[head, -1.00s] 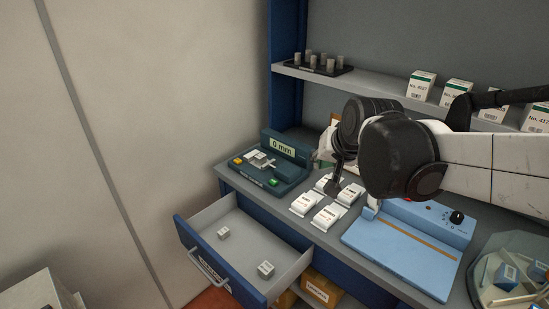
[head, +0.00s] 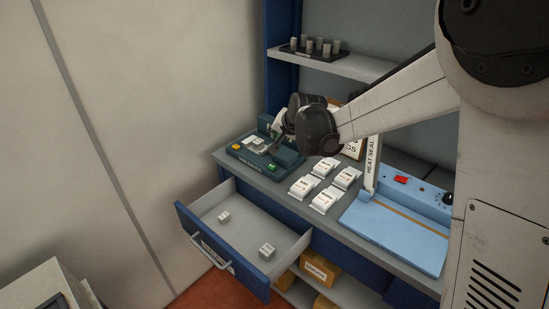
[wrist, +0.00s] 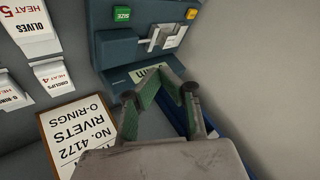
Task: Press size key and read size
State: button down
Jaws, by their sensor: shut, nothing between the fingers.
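The dark green measuring device (head: 245,157) stands at the back left of the worktop, with metal jaws on top. Its green SIZE key (wrist: 122,14) shows at the top of the wrist view and at the device's front right in the head view (head: 272,167). A yellow key (wrist: 191,13) lies at the other end. My gripper (head: 275,143) is over the device's back part, shut and empty. In the wrist view its fingers (wrist: 175,83) are in front of the pale display (wrist: 146,72), hiding part of it. I cannot read a size there. The gripper appears apart from the SIZE key.
Several white packets (head: 324,199) lie right of the device. A blue heat sealer (head: 395,236) stands farther right. An open drawer (head: 193,217) with two small blocks juts out below. A labelled card, RIVETS O-RINGS (wrist: 86,133), is close to my gripper.

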aim_at(273, 166)
jog(key=shift+a+x, duration=0.25)
jog(key=shift+x, duration=1.35)
notch_tip(273, 166, down, 8)
jog(key=b, duration=0.4)
jog(key=shift+r, duration=0.2)
jog(key=shift+f+b, duration=0.5)
jog(key=shift+b, duration=0.05)
jog(key=shift+f, duration=0.1)
jog(key=shift+f+b, duration=0.35)
jog(key=shift+b, duration=0.15)
